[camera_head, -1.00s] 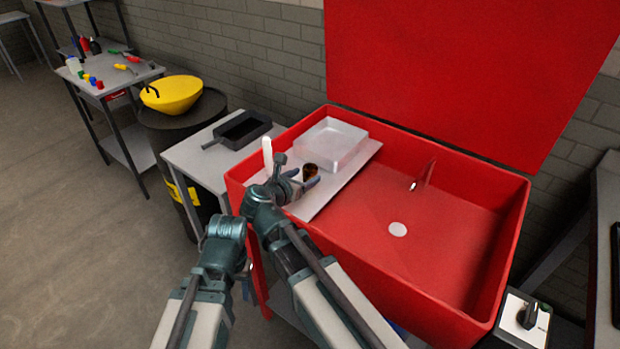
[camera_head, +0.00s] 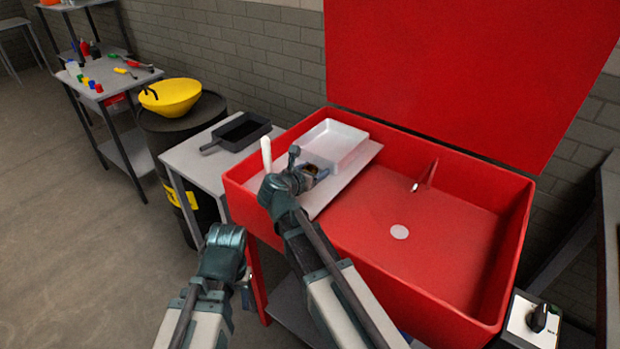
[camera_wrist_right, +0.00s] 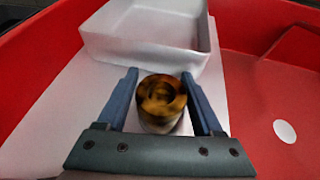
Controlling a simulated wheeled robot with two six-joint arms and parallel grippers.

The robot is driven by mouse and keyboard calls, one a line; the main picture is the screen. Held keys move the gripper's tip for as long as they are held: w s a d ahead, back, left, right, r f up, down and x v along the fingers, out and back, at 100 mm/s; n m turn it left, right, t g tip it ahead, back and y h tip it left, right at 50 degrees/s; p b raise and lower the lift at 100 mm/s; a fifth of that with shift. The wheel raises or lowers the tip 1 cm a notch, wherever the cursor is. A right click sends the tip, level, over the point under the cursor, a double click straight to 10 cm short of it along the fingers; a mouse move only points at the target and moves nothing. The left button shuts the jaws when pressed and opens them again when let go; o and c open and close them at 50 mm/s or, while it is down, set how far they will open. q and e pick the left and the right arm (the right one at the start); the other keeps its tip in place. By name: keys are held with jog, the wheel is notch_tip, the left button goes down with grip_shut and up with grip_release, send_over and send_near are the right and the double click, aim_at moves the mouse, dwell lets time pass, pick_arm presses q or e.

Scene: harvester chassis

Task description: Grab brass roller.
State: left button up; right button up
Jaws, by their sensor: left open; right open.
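The brass roller (camera_wrist_right: 161,104) is a short, shiny brown-gold cylinder with a hole in its top. It stands upright on the pale board across the red basin. In the right wrist view my right gripper (camera_wrist_right: 160,86) is open, with one finger on each side of the roller. I cannot tell whether either finger touches it. In the head view the roller (camera_head: 309,169) is mostly hidden behind my right gripper (camera_head: 314,177). My left gripper (camera_head: 246,284) hangs low in front of the basin, left of the right arm, mostly hidden by its own wrist and apart from the roller.
A white tray (camera_head: 334,143) sits on the board (camera_head: 350,172) behind the roller. A white upright handle (camera_head: 266,153) stands at the basin's left. The red basin (camera_head: 450,225) is open to the right, with a tap and drain. A black pan (camera_head: 240,131) lies on the side table.

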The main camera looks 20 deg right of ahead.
grip_shut()
jog(key=shift+r, duration=0.2)
dwell(0.4)
notch_tip(320, 180, up, 10)
jog(key=p, duration=1)
